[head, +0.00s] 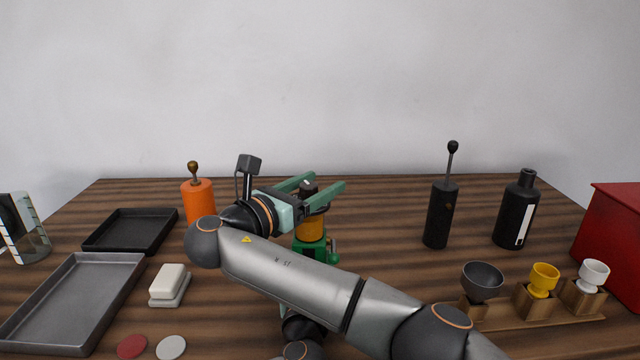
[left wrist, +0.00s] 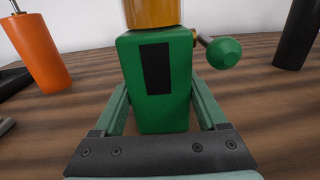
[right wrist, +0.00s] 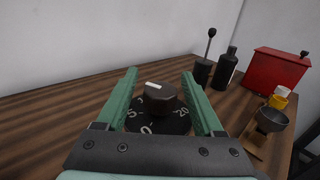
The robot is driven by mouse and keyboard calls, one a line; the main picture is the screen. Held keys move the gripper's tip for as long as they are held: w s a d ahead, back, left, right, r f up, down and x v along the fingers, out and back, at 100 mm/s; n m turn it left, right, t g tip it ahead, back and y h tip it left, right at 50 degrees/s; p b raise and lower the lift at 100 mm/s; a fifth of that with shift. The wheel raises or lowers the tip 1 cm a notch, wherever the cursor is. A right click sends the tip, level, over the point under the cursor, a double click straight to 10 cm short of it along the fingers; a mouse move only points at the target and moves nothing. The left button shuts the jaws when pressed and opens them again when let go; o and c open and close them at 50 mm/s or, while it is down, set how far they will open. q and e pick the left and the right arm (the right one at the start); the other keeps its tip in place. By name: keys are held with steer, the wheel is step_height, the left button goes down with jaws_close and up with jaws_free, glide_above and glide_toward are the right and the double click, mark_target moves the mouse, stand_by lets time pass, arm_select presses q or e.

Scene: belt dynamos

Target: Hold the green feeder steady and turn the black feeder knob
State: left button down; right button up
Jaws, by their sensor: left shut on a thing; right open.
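The green feeder (head: 325,254) stands on the table with an orange-amber section above its green body, partly hidden by my right arm in the head view. In the left wrist view its green body (left wrist: 155,105) stands between the fingers of my left gripper (left wrist: 158,88), which is shut on it. A green crank ball (left wrist: 224,52) sticks out at its right. The black feeder knob (right wrist: 160,98), with a white mark, sits on top over a numbered dial (right wrist: 165,122). My right gripper (right wrist: 160,74) is open, its fingers on either side of the knob with gaps.
An orange grinder (head: 198,202) stands left, near a black tray (head: 130,231), a grey tray (head: 75,300) and a white block (head: 168,283). At right are a black grinder (head: 440,215), a black bottle (head: 516,210), a cup rack (head: 540,318) and a red box (head: 612,225).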

steer(key=v, duration=0.7)
step_height(320, 180, up, 9)
steer(key=n+t+y, duration=0.9)
steer(key=y, duration=0.3)
glide_above(298, 194)
steer(key=d, duration=0.2)
steer(key=s+d+f+n+g+y, duration=0.1)
steer(key=y, duration=0.1)
steer(key=s+d+f+n+g+y, duration=0.1)
steer(key=f+n+g+y, duration=0.1)
steer(key=y, duration=0.1)
steer(key=s+d+f+n+g+y, duration=0.1)
steer(key=n+y, duration=0.1)
steer(key=y, duration=0.1)
steer(key=shift+s+d+f, duration=0.15)
steer(key=shift+s+f, duration=0.2)
steer(key=shift+s, duration=0.05)
steer(key=s+d+f+n+g+y, duration=0.1)
steer(key=s+d+f+g+y, duration=0.1)
steer(key=s+f+g, duration=0.3)
steer(key=shift+t, duration=0.5)
steer(key=x, duration=0.7)
steer(key=r+x, duration=0.1)
steer(key=x, duration=0.3)
steer(key=shift+a, duration=0.55)
